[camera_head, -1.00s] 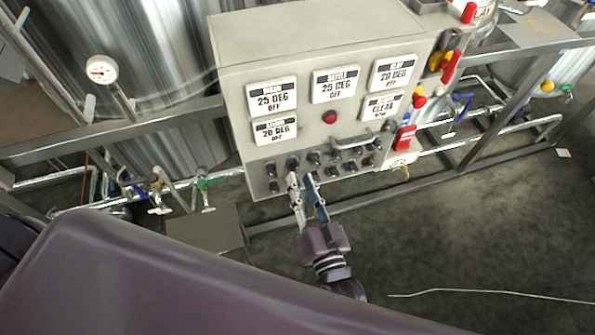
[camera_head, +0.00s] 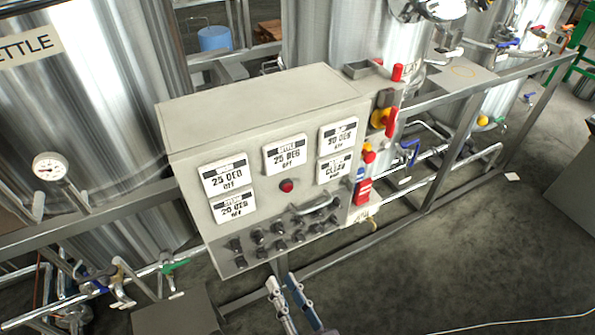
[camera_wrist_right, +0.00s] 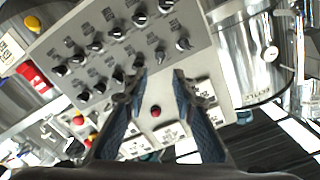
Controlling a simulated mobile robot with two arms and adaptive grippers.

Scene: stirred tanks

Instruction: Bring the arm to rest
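My right gripper (camera_head: 284,287) comes in at the bottom edge of the head view, just below the lower edge of a grey control panel (camera_head: 262,102). Its two fingers are apart. In the right wrist view the gripper (camera_wrist_right: 160,76) is open, with nothing between its blue-padded fingers. A red button (camera_wrist_right: 155,111) on the panel shows behind the gap, as do dark knobs (camera_wrist_right: 112,33). Whether the fingertips touch the panel is hard to tell, but no knob is gripped. My left gripper is in neither view.
A gauge (camera_head: 49,168) is at left. Dark floor (camera_head: 420,265) is open at lower right.

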